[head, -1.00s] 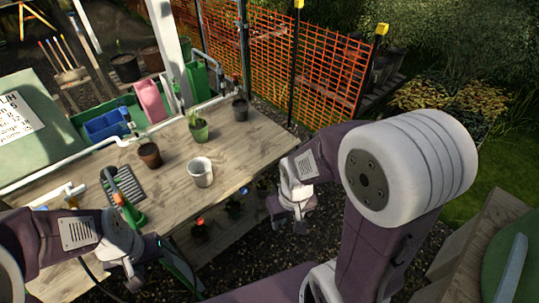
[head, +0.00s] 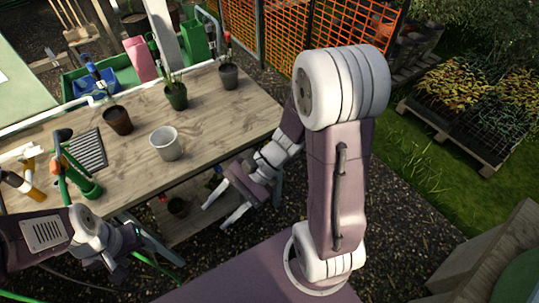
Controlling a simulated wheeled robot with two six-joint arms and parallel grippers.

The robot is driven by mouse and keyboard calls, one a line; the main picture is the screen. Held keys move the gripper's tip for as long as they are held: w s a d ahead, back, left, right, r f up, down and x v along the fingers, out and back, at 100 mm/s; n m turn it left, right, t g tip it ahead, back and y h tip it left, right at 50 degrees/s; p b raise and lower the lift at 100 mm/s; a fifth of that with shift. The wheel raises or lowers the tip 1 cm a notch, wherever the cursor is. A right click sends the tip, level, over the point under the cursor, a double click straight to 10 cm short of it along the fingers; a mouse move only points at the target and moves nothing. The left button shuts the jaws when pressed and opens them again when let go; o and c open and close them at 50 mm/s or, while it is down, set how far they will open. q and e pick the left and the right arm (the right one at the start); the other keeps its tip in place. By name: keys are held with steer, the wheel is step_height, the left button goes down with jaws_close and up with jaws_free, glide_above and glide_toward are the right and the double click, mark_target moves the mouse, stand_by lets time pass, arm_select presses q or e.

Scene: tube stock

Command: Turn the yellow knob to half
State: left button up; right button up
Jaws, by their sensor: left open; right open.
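I cannot tell for sure which is the yellow knob, and no scale or half mark is readable. My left gripper (head: 122,262) is low at the front left, off the bench's near edge, open and right of and below these pieces. My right gripper (head: 222,213) is open and empty, in front of the bench's near edge, far from the yellow pieces.
A green tool with an orange part (head: 70,178) stands close to the yellow pieces. A white pot (head: 166,143), a brown pot (head: 118,120), a green pot (head: 177,97) and a dark pot (head: 229,77) stand on the bench. A lower shelf (head: 195,215) is below.

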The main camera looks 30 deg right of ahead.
steer(key=w+d+f+m+t+y+b, duration=0.1)
steer(key=w+d+f+m+t+b, duration=0.35)
steer(key=w+t+b, duration=0.2)
steer(key=w+d+f+m+t+y+b, duration=0.1)
steer(key=w+d+f+m+t+b, duration=0.35)
steer(key=w+m+b, duration=0.2)
steer(key=w+d+f+m+t+h+b, duration=0.2)
steer(key=d+f+m+t+h+b, duration=0.3)
steer(key=d, duration=0.6)
steer(key=w+d+f+m+t+h+b, duration=0.1)
steer(key=d+f+m+t+h+b, duration=0.1)
steer(key=d+f+m+h+b, duration=0.6)
arm_select(q)
step_height(320, 180, down, 26)
steer(key=p, duration=0.2)
steer(key=shift+f, duration=0.25)
arm_select(e)
steer(key=w+n+y, duration=0.2)
steer(key=w+n, duration=0.1)
steer(key=w, duration=0.6)
steer(key=shift+w+d+r+y, duration=0.25)
steer(key=shift+d+r+y, duration=0.05)
steer(key=shift+r+y, duration=0.1)
steer(key=shift+c, duration=0.3)
jaws_close()
